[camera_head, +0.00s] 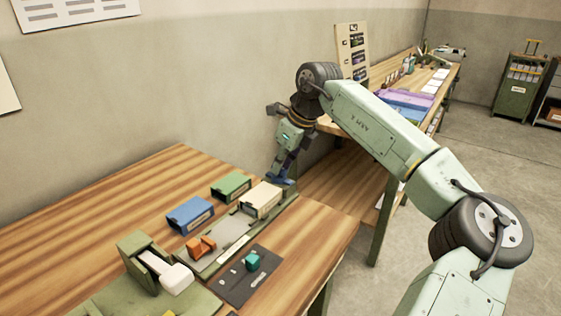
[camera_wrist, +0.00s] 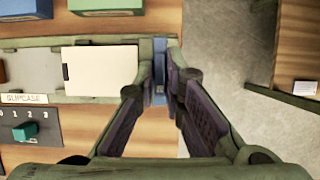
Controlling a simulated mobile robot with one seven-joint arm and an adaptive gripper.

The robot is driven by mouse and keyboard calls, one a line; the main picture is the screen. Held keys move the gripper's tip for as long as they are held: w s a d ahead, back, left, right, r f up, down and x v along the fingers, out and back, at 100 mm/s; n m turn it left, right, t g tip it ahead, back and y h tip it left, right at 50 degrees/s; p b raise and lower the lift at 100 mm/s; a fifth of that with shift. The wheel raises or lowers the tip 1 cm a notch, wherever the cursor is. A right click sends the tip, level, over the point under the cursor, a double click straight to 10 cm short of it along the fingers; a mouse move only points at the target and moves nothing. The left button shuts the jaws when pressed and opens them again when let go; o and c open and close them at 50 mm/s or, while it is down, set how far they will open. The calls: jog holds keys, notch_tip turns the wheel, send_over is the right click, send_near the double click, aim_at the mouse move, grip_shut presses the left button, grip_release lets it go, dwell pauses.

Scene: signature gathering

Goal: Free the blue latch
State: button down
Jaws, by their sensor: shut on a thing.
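The blue latch (camera_head: 281,180) sits at the far right end of a long green tray (camera_head: 211,262), beside the cream block. My gripper (camera_head: 284,169) reaches down over it from above. In the wrist view the blue latch (camera_wrist: 160,72) stands upright between my gripper's two fingers (camera_wrist: 160,88), which are shut on it. The cream block (camera_wrist: 100,71) lies in the tray just left of the fingers. The label at the tray's edge reads "SLIPCASE". The fingers hide part of the latch.
A blue box (camera_head: 190,214) and a green box (camera_head: 231,186) stand behind the tray. An orange piece (camera_head: 201,246) sits at its near end. A dark panel with a teal knob (camera_head: 252,260) lies in front. The table's right edge is close to the latch.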

dwell(0.4)
jog(key=c, duration=1.7)
grip_release()
jog(key=v, duration=1.2)
